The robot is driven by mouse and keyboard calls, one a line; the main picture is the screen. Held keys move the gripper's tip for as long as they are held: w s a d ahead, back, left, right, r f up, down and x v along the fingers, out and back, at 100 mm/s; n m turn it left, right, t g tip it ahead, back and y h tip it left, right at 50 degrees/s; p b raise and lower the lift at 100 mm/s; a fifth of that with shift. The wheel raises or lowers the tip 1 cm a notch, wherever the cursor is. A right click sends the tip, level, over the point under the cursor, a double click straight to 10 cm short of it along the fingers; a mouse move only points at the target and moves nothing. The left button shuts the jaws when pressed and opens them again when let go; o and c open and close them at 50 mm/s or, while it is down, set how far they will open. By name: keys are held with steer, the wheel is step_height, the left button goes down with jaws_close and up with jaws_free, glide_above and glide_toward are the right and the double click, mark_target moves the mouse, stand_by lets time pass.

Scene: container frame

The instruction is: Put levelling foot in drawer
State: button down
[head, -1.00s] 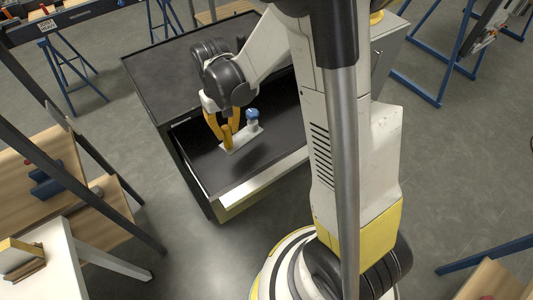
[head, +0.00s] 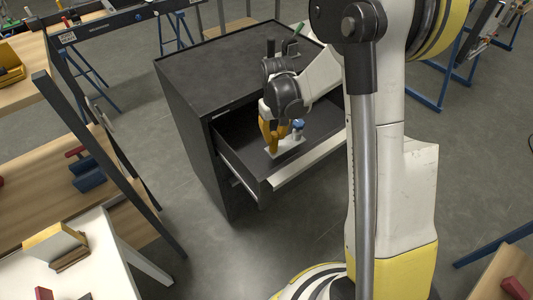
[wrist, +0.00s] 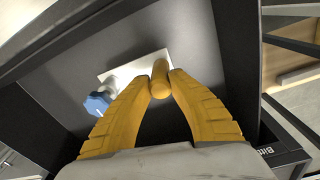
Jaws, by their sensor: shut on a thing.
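The levelling foot appears to be the piece with a flat white plate (head: 290,147), a yellow post and a blue knob (head: 298,124). I cannot tell whether these are all one part. It is inside the open drawer (head: 232,167) of a dark cabinet. My gripper (head: 272,148) reaches down into the drawer. In the wrist view, my yellow fingers (wrist: 160,85) are closed around the yellow post (wrist: 160,76). The white plate (wrist: 118,72) shows beyond the post and the blue knob (wrist: 97,103) is to the left. I cannot tell whether the plate touches the drawer floor.
The dark cabinet top (head: 232,55) is behind the drawer, with a green-handled tool and other small items at its back edge. A white table (head: 75,265) and wooden shelves (head: 50,180) stand on the left. Bare floor (head: 225,260) lies in front of the drawer.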

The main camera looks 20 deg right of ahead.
steer(key=a+f+b, duration=0.1)
steer(key=f, duration=0.1)
steer(key=a+f+b, duration=0.1)
steer(key=f, duration=0.1)
steer(key=a+f+b, duration=0.1)
steer(key=a+f, duration=0.1)
steer(key=shift+s+f, duration=0.2)
steer(key=shift+f, duration=0.05)
steer(key=shift+r, duration=0.1)
steer(key=c, duration=1.3)
jaws_free()
steer(key=shift+c, duration=0.2)
